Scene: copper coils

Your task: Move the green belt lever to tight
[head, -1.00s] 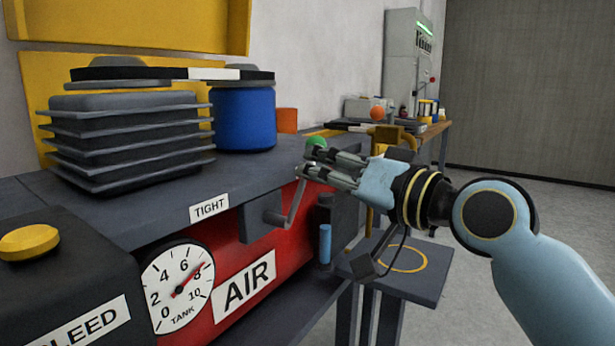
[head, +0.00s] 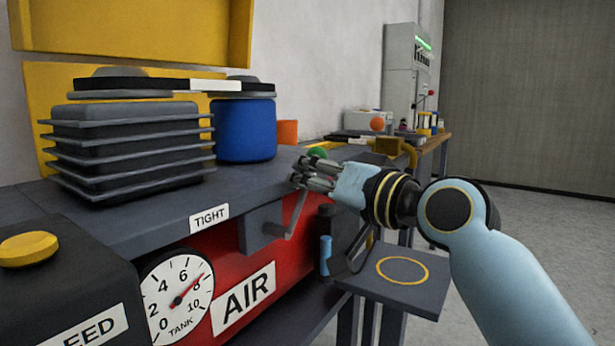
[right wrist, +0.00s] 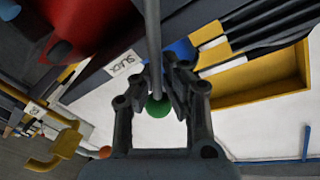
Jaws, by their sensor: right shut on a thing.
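The belt lever is a grey crank arm (head: 297,216) with a green knob (head: 317,154), on the front of the workbench. My right gripper (head: 302,172) is at the lever's upper part and hides some of it. In the right wrist view the grey rod (right wrist: 153,45) runs between my right gripper's fingers (right wrist: 157,85), which are shut on it, with the green knob (right wrist: 158,107) between them. The white TIGHT label (head: 209,217) is on the bench edge left of the lever. A SLACK label (right wrist: 125,63) shows in the right wrist view. My left gripper is not in view.
Below the bench is a red AIR tank (head: 243,297) with a gauge (head: 177,299). A blue cylinder (head: 245,130) and a black ribbed block (head: 130,150) stand on top. A small shelf with a yellow ring (head: 402,270) lies below my right arm.

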